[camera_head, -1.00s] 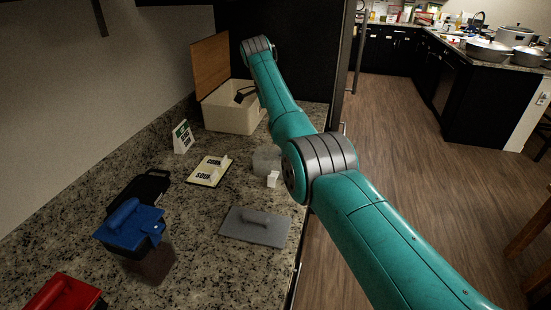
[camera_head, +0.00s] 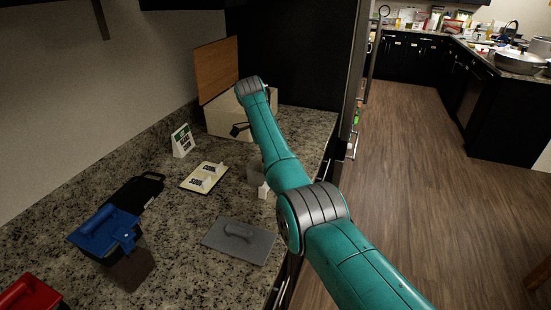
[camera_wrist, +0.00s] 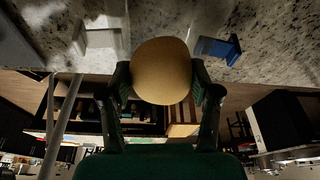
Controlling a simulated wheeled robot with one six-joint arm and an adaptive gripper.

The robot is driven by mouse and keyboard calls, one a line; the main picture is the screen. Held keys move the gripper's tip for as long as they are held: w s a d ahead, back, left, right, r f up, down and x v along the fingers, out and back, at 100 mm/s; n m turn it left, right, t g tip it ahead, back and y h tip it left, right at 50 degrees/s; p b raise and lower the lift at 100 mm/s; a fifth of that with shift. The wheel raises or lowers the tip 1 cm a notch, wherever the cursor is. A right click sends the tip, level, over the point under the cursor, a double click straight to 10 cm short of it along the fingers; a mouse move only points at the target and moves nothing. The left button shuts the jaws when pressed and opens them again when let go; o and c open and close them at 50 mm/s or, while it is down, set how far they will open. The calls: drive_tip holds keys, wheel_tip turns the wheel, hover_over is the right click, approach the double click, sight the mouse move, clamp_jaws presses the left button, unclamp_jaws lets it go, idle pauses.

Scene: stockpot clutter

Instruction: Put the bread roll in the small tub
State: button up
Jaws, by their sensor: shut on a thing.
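The bread roll (camera_wrist: 160,70) is a round tan thing in the wrist view, between the two fingers of my gripper (camera_wrist: 163,85), which is shut on it. In the head view my gripper (camera_head: 239,130) shows as a small dark shape in front of the cream bin; the roll cannot be made out there. A small translucent tub (camera_head: 254,172) stands on the counter beside my forearm, partly hidden by it. It is likely the small tub, and its inside cannot be seen. The gripper is apart from it, farther back.
The cream bin (camera_head: 222,122) with a raised wooden lid (camera_head: 217,68) stands at the back. A green and white sign (camera_head: 182,141), a labelled card (camera_head: 204,177), a grey lid (camera_head: 239,240), a blue-lidded box (camera_head: 105,232) and a red item (camera_head: 25,298) occupy the counter.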

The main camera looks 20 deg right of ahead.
drive_tip(key=shift+d+f, duration=0.1)
drive_tip(key=shift+f, duration=0.5)
drive_tip(key=o, duration=1.2)
drive_tip(key=shift+c, duration=0.2)
drive_tip(key=shift+r, duration=0.15)
